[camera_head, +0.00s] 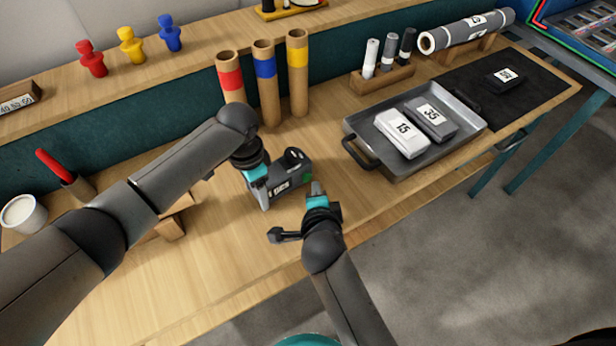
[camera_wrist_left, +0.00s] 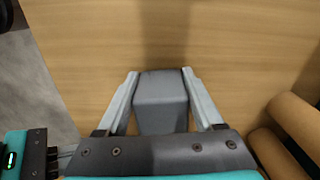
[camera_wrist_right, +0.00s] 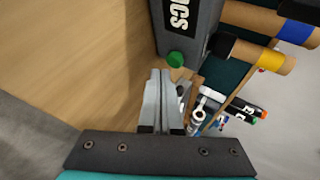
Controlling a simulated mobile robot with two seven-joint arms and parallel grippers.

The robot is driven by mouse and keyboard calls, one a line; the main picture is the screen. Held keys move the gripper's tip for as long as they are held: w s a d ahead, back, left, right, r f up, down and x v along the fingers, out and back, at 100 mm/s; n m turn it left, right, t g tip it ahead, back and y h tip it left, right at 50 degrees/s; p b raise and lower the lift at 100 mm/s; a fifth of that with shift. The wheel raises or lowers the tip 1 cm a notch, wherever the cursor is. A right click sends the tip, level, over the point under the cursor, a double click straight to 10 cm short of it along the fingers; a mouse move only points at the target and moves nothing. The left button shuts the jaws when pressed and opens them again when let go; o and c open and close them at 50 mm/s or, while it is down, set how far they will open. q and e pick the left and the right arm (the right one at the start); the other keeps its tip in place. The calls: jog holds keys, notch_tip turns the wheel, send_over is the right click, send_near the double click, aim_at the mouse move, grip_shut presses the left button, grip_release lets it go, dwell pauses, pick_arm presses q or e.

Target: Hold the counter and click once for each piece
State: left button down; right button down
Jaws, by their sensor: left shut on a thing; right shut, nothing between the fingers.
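The counter (camera_head: 288,182) is a dark grey device with a label and a green button, on or just above the wooden bench. My left gripper (camera_head: 256,174) is shut on it from the left. In the left wrist view the counter's grey body (camera_wrist_left: 160,98) sits between both fingers. My right gripper (camera_head: 317,188) is shut and empty, just right of the counter. In the right wrist view its fingertips (camera_wrist_right: 160,74) are close below the green button (camera_wrist_right: 175,59); I cannot tell whether they touch it.
A grey tray (camera_head: 367,137) holds blocks marked 15 and 35. Another block (camera_head: 505,78) lies on a black mat (camera_head: 545,82). A large grey roll (camera_head: 465,32) rests at the back right. Cardboard tubes (camera_head: 266,90) stand behind the counter. A white cup (camera_head: 20,214) is at left.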

jog(key=shift+s+a, duration=0.1)
jog(key=shift+s, duration=0.15)
jog(key=shift+s+d+f, duration=0.1)
jog(key=shift+s+d, duration=0.25)
jog(key=shift+s, duration=0.3)
jog(key=shift+s+d, duration=0.3)
jog(key=shift+s, duration=0.2)
jog(key=shift+s+d, duration=0.3)
jog(key=shift+s, duration=0.2)
jog(key=shift+s+d, duration=0.35)
jog(key=shift+d, duration=0.1)
dwell(1.1)
